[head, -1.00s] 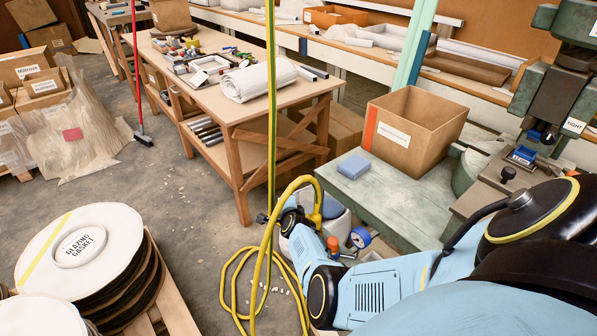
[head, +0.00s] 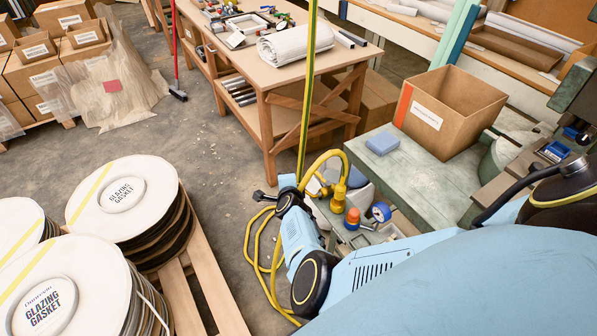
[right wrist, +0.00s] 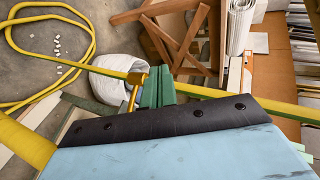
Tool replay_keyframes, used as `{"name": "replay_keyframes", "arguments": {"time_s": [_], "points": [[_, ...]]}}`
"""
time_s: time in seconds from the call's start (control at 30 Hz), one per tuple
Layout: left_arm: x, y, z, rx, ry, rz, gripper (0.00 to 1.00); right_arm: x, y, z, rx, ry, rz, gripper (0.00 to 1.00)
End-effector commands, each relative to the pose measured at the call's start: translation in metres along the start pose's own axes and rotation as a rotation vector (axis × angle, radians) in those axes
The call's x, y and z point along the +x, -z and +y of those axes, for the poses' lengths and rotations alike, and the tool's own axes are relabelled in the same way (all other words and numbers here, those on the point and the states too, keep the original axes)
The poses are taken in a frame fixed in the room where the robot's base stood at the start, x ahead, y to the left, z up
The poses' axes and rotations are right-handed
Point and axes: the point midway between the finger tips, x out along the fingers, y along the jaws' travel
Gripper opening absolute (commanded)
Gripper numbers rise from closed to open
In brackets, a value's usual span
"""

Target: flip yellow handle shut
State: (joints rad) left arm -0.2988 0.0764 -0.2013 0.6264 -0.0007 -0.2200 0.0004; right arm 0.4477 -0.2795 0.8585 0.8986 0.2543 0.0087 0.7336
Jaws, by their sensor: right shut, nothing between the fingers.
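A yellow hose arches over beside the green table and ends in an upright yellow fitting (head: 338,196). I cannot clearly tell the handle from this fitting or its position. In the right wrist view a yellow piece (right wrist: 137,78) shows in front of a white rounded container, partly cut off below by a blue and black body. My right gripper (head: 265,196) is shut and empty, left of the yellow fitting and apart from it, near the green and yellow pole. My left gripper is not in view.
An orange-topped knob (head: 352,216) and a blue gauge (head: 381,212) stand just right of the fitting. Loose yellow hose (head: 252,245) lies on the floor. Gasket reels (head: 125,195) stand at left.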

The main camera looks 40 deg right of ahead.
Motion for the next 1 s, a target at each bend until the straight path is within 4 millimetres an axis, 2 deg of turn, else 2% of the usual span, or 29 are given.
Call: {"name": "replay_keyframes", "arguments": {"time_s": [0.07,0.2,0.8,0.87,0.93,1.0], "points": [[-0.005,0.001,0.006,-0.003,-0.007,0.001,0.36,-0.008,-0.009,-0.003,0.002,-0.001,0.0,0.0],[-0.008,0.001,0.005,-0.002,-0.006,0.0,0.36,-0.014,-0.016,-0.004,0.001,0.0,0.001,0.0],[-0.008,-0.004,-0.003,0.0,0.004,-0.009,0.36,-0.015,-0.018,-0.003,-0.003,-0.001,0.0,0.0],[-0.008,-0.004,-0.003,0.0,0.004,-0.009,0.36,-0.016,-0.018,0.002,-0.026,-0.007,-0.007,0.0],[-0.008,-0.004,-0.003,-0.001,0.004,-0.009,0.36,-0.018,-0.018,0.015,-0.102,-0.023,-0.028,0.0],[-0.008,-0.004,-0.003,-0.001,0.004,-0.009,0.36,-0.024,-0.018,0.042,-0.24,-0.054,-0.072,0.0]]}}
